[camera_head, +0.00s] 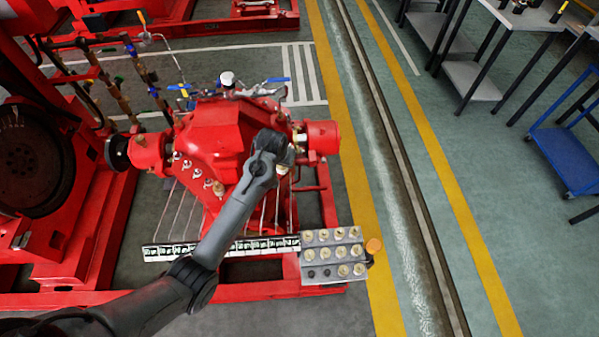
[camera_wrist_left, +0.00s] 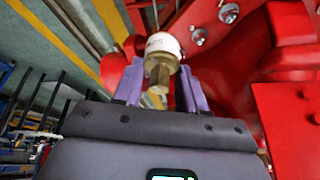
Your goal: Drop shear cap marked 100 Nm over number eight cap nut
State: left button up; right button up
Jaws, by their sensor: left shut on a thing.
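My left gripper (camera_wrist_left: 160,88) is shut on a shear cap (camera_wrist_left: 161,62), a tan piece with a pale upper band, held between its purple fingers. Its marking is too blurred to read. In the head view my left arm covers most of the gripper, and a tan part of the cap (camera_head: 288,157) shows at the right side of the red pump casing (camera_head: 217,128). Silver cap nuts (camera_head: 197,173) line the casing's left flange; cap nuts (camera_wrist_left: 198,37) also show beyond the cap in the wrist view. The number eight nut cannot be told. My right gripper is out of view.
A grey tray (camera_head: 304,262) with several tan caps and some dark empty spots stands at the front right. A label strip (camera_head: 163,252) runs left from it. Red pipes and frame surround the casing.

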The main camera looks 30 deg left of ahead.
pick_arm(q)
jog(key=w+a+f+n+p, duration=0.1)
jog(key=w+a+f+n, duration=0.1)
jog(key=a, duration=0.8)
jog(key=shift+w, duration=0.8)
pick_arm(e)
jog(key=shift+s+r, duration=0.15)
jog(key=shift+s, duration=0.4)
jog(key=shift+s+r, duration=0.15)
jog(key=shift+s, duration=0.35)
pick_arm(q)
jog(key=shift+r, duration=0.1)
jog(key=shift+d, duration=0.1)
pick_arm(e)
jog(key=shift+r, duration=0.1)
pick_arm(q)
jog(key=shift+f+b, duration=0.5)
jog(key=shift+f, duration=2.25)
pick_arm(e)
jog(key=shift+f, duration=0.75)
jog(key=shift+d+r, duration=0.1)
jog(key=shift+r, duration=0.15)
pick_arm(q)
jog(key=shift+p, duration=0.65)
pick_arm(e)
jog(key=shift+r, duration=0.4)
